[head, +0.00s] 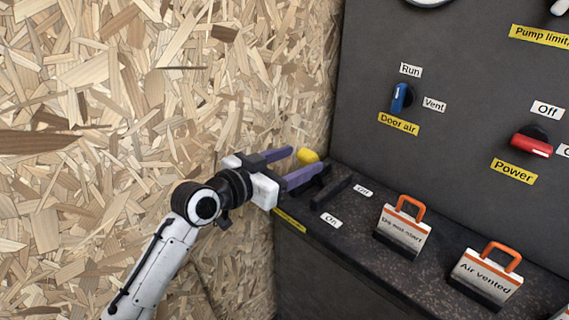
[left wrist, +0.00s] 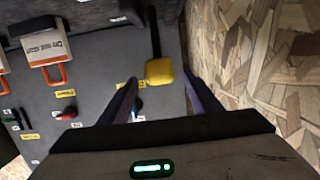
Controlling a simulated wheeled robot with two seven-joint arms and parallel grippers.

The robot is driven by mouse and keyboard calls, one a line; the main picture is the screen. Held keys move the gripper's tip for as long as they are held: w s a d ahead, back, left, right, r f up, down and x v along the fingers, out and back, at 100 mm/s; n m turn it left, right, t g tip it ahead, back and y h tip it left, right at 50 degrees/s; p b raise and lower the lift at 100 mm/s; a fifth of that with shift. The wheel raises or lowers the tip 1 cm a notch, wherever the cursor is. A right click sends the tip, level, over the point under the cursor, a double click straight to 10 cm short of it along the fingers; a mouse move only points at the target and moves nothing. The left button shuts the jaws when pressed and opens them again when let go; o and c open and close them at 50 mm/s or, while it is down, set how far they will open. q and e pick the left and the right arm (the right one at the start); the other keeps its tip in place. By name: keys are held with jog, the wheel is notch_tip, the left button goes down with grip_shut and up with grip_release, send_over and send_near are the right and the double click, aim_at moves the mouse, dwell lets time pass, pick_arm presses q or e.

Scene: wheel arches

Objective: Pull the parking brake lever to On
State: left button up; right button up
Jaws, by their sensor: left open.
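The parking brake lever has a yellow knob (head: 307,156) and stands at the left end of the dark ledge, beside the chipboard wall. Small white labels "On" (head: 330,220) and "Off" (head: 363,191) lie on the ledge near its dark slotted base (head: 332,188). My left gripper (head: 298,163) is open, with its purple fingers reaching towards the knob. In the left wrist view the yellow knob (left wrist: 159,72) shows between the two fingers, near their tips. I cannot tell whether a finger touches it. My right gripper is not in view.
The chipboard wall (head: 130,90) stands close on the left. On the ledge are two signs with orange handles, one reading "Air vented" (head: 487,275) and another (head: 402,228). The upright panel carries a blue Door air knob (head: 401,98) and a red Power knob (head: 532,146).

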pick_arm(q)
jog(key=v, duration=0.4)
jog(key=shift+s+a, duration=0.1)
jog(key=shift+s, duration=0.05)
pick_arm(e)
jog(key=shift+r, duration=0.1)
pick_arm(q)
jog(key=shift+f, duration=0.1)
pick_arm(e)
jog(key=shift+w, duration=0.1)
